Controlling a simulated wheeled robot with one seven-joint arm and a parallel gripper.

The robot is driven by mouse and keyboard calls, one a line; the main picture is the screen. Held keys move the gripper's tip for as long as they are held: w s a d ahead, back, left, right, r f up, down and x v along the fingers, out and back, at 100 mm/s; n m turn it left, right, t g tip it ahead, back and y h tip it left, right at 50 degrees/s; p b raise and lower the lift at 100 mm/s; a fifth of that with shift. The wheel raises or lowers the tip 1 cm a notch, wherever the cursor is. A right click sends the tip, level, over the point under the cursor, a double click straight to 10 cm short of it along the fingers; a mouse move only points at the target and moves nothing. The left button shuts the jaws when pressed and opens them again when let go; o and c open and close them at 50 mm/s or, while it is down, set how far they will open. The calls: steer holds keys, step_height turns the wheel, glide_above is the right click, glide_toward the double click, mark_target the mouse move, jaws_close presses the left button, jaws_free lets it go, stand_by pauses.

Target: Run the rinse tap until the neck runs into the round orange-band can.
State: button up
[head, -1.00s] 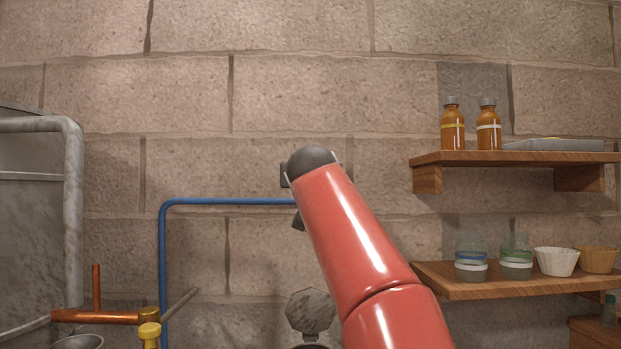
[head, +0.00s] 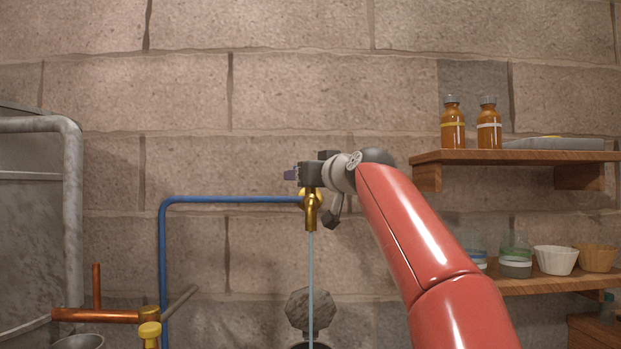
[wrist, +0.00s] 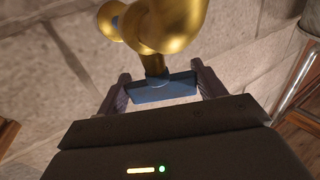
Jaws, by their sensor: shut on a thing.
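The brass tap (head: 311,208) hangs at the end of the blue pipe (head: 230,200) in the head view. A thin stream of water (head: 311,275) falls straight down from its spout. In the wrist view the tap's brass body (wrist: 165,22) leads to a flat blue handle (wrist: 163,89). My gripper (wrist: 163,88) is shut on this handle, one finger at each end. In the head view my gripper (head: 292,174) is at the top of the tap. I see no orange band; where the stream lands is at the bottom edge and I cannot tell what receives it.
A grey many-sided plate (head: 311,308) is behind the stream. A copper pipe (head: 95,315) with a yellow-topped fitting (head: 150,331) is at the lower left. Shelves at right hold amber bottles (head: 452,128), jars (head: 515,258) and cups (head: 556,260).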

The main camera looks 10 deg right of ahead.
steer(key=n+y, duration=0.1)
steer(key=y, duration=0.1)
steer(key=n+g+y, duration=0.1)
steer(key=y, duration=0.1)
steer(key=shift+n+g, duration=0.3)
steer(key=shift+n, duration=0.1)
steer(key=shift+n+g+y+p, duration=0.4)
steer(key=shift+n+y+p, duration=0.1)
steer(key=shift+y, duration=0.2)
steer(key=shift+f+y, duration=0.15)
steer(key=shift+y, duration=0.15)
steer(key=o, duration=0.9)
steer(key=shift+a, duration=0.1)
steer(key=b+v, duration=0.3)
steer(key=v, duration=0.5)
